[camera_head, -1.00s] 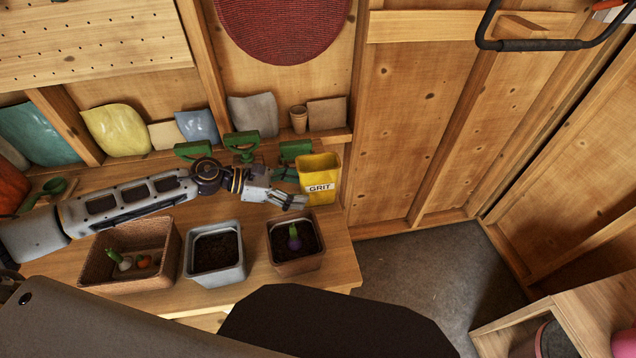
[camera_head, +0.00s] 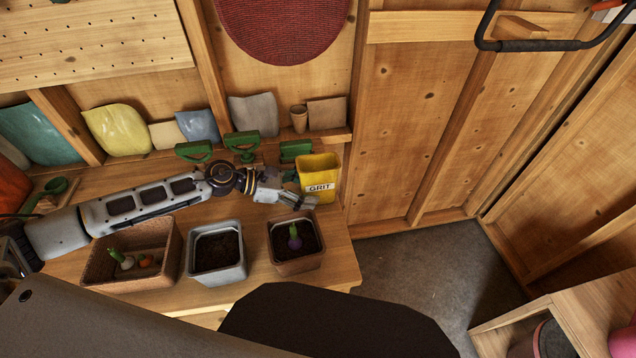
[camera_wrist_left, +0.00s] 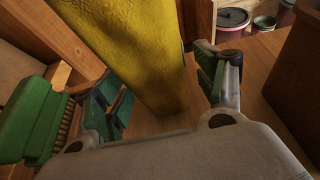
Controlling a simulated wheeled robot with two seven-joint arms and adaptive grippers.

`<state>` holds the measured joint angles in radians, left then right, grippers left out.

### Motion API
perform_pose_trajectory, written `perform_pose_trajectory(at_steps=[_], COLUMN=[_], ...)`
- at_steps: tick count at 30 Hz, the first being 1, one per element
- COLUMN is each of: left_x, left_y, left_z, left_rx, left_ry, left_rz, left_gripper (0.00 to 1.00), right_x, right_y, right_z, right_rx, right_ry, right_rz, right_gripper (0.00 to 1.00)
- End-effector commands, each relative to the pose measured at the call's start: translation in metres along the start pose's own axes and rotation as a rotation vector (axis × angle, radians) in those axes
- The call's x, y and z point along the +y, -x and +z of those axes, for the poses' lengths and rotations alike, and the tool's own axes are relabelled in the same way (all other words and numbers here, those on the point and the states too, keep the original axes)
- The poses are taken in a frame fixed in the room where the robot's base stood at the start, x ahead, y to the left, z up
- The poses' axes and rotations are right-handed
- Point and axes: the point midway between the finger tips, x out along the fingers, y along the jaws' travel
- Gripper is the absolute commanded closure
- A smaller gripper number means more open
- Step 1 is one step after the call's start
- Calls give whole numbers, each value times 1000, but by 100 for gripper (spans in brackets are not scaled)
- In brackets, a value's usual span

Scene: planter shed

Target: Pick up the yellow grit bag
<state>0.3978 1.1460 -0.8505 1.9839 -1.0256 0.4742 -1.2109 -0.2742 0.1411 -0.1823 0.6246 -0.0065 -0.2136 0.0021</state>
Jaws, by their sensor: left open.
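The yellow grit bag (camera_head: 320,174), labelled GRIT, stands upright at the right end of the wooden bench, near the back wall. My left gripper (camera_head: 302,199) is low at the bag's front left side. In the left wrist view, the yellow bag (camera_wrist_left: 140,50) shows between the two spread, green-padded fingers of my left gripper (camera_wrist_left: 165,88), with gaps to both. The gripper is open and not closed on the bag; I cannot tell whether either finger touches it. My right gripper is not in view.
A brown pot with a purple-bulbed plant (camera_head: 297,262), a grey soil pot (camera_head: 190,265) and a brown crate of vegetables (camera_head: 90,272) line the bench front. Green-handled tools (camera_head: 243,142) stand behind my arm. The bench (camera_head: 345,262) ends just right of the bag.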

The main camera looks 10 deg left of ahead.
Motion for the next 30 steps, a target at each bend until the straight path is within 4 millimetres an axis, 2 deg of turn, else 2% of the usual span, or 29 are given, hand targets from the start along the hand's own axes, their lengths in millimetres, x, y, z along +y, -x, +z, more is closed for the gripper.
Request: perform_pose_trajectory(at_steps=[13,30], left_x=[1,1], left_y=[-33,-37], left_z=[-1,-2], left_rx=[0,0], left_ry=[0,0], left_rz=[-1,0], left_gripper=[29,29], right_x=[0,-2], right_y=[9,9], right_z=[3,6], right_rx=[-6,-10], right_ry=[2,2], right_rz=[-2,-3], right_gripper=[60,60])
